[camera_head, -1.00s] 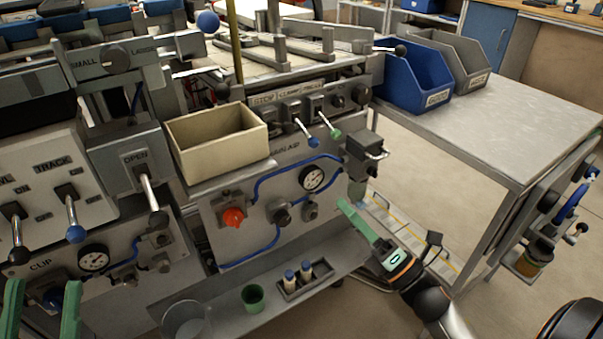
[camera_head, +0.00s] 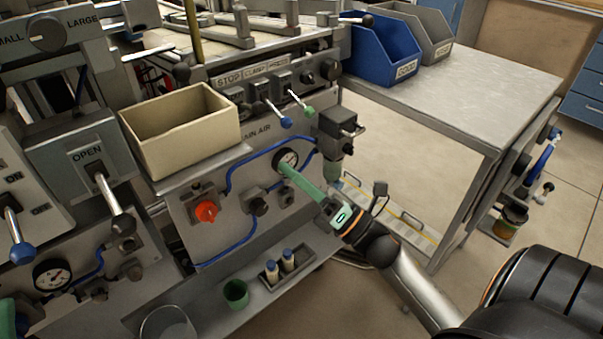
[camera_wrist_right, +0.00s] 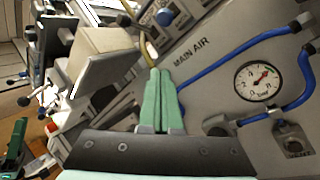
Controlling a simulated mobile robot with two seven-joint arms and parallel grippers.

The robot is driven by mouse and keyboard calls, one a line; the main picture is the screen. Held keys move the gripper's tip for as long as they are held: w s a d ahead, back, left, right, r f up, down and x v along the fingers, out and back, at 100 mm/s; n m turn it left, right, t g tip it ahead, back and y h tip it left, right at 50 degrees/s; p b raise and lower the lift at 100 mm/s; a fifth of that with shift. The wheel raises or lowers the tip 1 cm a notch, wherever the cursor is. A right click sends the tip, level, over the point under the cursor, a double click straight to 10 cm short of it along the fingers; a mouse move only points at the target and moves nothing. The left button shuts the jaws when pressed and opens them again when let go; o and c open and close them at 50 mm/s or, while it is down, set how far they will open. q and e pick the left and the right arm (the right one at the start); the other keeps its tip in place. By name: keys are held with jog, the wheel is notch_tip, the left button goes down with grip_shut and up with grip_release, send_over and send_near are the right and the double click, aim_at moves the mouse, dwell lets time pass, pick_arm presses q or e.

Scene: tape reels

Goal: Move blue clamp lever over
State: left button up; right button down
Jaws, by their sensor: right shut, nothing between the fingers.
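The blue-knobbed clamp lever (camera_head: 286,122) sticks out and down from the panel under the CLAMP label. A green-knobbed lever (camera_head: 308,110) is just right of it. My right gripper (camera_head: 284,166) is shut and empty, its green fingers pointing up-left in front of the pressure gauge. In the head view its tips lie below the blue knob and apart from it. In the right wrist view the shut fingers (camera_wrist_right: 160,72) point up the panel, and a blue knob (camera_wrist_right: 165,17) shows beyond them. A bit of my left gripper (camera_head: 7,320) shows at the left edge.
The beige open box (camera_head: 180,130) stands left of the levers. The gauge (camera_head: 287,158), blue hoses and red knob (camera_head: 206,211) are on the panel below. A grey table (camera_head: 470,95) with bins stands to the right. A green cup (camera_head: 236,293) is on the lower shelf.

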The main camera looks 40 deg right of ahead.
aim_at(278, 114)
jog(key=w+d+r, duration=0.1)
jog(key=w+r, duration=0.3)
jog(key=shift+r, duration=0.3)
jog(key=shift+d, duration=0.1)
dwell(0.4)
